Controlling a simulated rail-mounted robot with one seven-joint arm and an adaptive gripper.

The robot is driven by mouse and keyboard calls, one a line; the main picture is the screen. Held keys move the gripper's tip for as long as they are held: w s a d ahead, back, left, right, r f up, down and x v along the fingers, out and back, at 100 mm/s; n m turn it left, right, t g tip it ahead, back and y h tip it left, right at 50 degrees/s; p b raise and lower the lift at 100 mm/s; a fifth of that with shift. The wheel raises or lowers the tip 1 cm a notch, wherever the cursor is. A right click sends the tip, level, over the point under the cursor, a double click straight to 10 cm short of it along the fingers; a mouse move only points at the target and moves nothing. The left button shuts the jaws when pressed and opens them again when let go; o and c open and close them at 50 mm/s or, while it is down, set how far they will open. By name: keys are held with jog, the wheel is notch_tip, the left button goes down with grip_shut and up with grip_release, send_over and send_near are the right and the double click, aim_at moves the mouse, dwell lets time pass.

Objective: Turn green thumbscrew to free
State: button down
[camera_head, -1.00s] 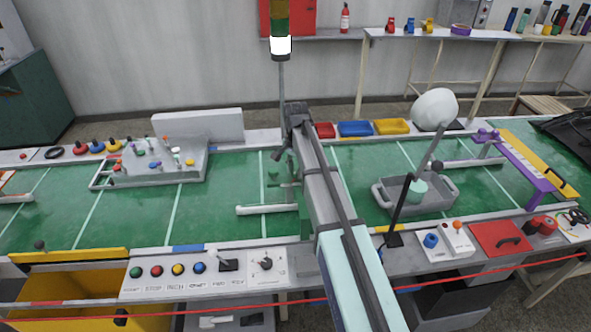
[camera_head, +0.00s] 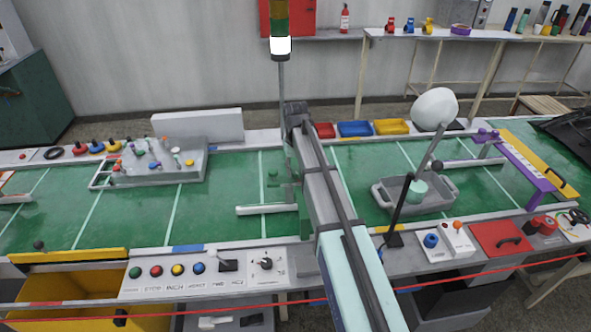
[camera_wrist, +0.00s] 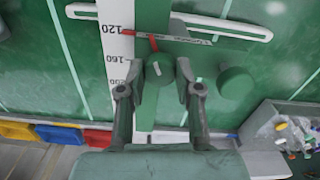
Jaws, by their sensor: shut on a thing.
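In the wrist view a dark green thumbscrew (camera_wrist: 160,70) with a pale mark on its face sits between my fingertips. My gripper (camera_wrist: 161,74) is shut on it. The thumbscrew is on a green upright strip, just below a red pointer (camera_wrist: 153,43) beside a white scale (camera_wrist: 116,45). A second round green knob (camera_wrist: 237,82) stands to the right, outside my fingers. In the head view my arm hides the thumbscrew and most of my gripper.
A white slotted bar (camera_wrist: 225,27) crosses behind the pointer. On the green bench, a grey fixture with coloured pegs (camera_head: 185,163) lies left of my arm, and a grey tray (camera_head: 440,203) lies right. Coloured bins (camera_head: 355,129) line the back edge.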

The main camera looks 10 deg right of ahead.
aim_at(296, 172)
jog(key=n, duration=0.6)
jog(key=shift+n, duration=0.3)
jog(key=n, duration=0.6)
jog(key=shift+n, duration=0.3)
jog(key=c, duration=0.8)
grip_release()
jog(key=shift+r, duration=0.1)
notch_tip(296, 172, up, 12)
jog(key=shift+f, duration=0.1)
